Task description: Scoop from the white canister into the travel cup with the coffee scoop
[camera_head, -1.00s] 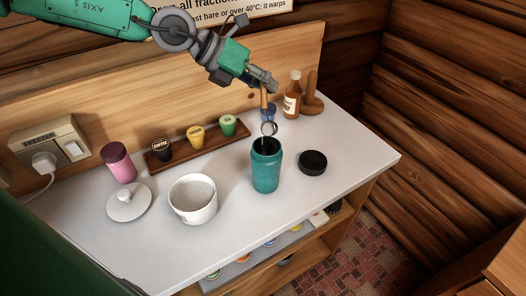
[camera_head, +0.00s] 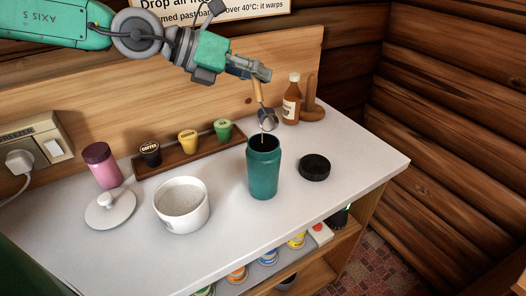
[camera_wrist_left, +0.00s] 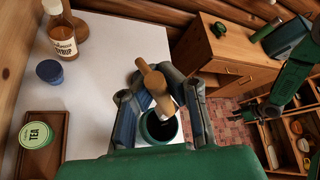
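My left gripper (camera_head: 250,70) is shut on the wooden handle of the coffee scoop (camera_head: 257,90); the handle also shows between the fingers in the left wrist view (camera_wrist_left: 152,80). The scoop's metal bowl hangs tilted just above the open mouth of the teal travel cup (camera_head: 263,172). A thin streak shows between bowl and cup; I cannot tell what it is. The cup stands upright, dark inside, and shows below the fingers in the wrist view. The white canister (camera_head: 181,213) stands open to its left with pale grey contents. My right gripper (camera_wrist_left: 268,112) shows small and dark in the wrist view.
The canister lid (camera_head: 110,210) and pink jar (camera_head: 102,166) are at left. A wooden tray (camera_head: 178,163) holds several small tins behind. A syrup bottle (camera_head: 291,104) stands behind the cup, a black lid (camera_head: 314,167) to its right. The front right counter is clear.

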